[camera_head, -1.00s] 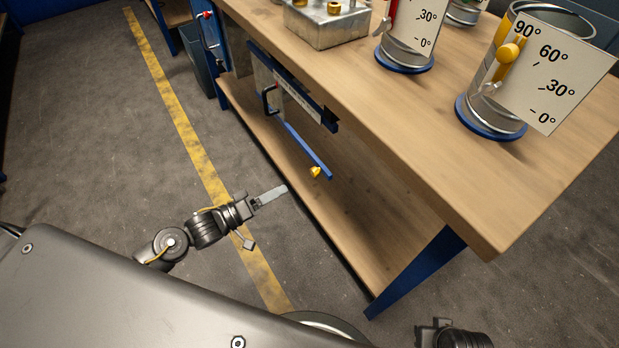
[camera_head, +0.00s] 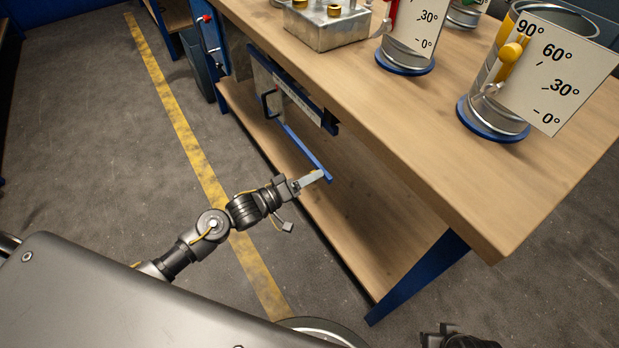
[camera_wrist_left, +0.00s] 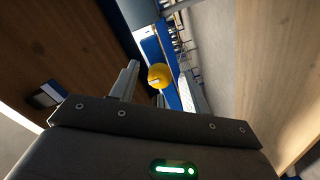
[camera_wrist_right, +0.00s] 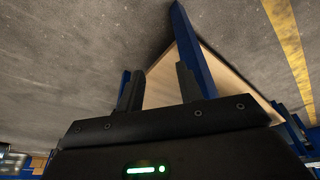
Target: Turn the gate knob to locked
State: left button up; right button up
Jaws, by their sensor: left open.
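The gate is a blue bar (camera_head: 300,145) hanging under the workbench, and it also shows in the left wrist view (camera_wrist_left: 152,50). The yellow gate knob (camera_wrist_left: 160,75) sits at the bar's near end; in the head view my gripper mostly hides it. My left gripper (camera_head: 319,177) is open at the knob. In the left wrist view its fingers lie on either side of the knob, with a gap showing; I cannot tell whether either touches. My right gripper (camera_wrist_right: 157,78) is open and empty, low near the bench leg.
The wooden workbench (camera_head: 420,140) overhangs the gate, with a lower shelf (camera_head: 340,240) beneath it. A black handle (camera_head: 268,103) sticks out farther along. A blue bench leg (camera_head: 420,275) stands at right. Metal canisters with angle scales (camera_head: 560,75) stand on top. The floor at left is clear.

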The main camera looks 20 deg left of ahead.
pick_arm(q)
jog(key=shift+c, duration=0.5)
jog(key=c, duration=0.9)
jog(key=shift+m, duration=0.4)
pick_arm(e)
jog(key=shift+f, duration=0.2)
pick_arm(q)
jog(key=shift+m+p, duration=2)
jog(key=shift+m, duration=6.1)
pick_arm(e)
notch_tip(320, 180, down, 8)
jog(key=shift+s+g, duration=0.15)
jog(key=shift+g, duration=0.15)
jog(key=shift+a+f, duration=0.1)
jog(key=shift+f, duration=0.05)
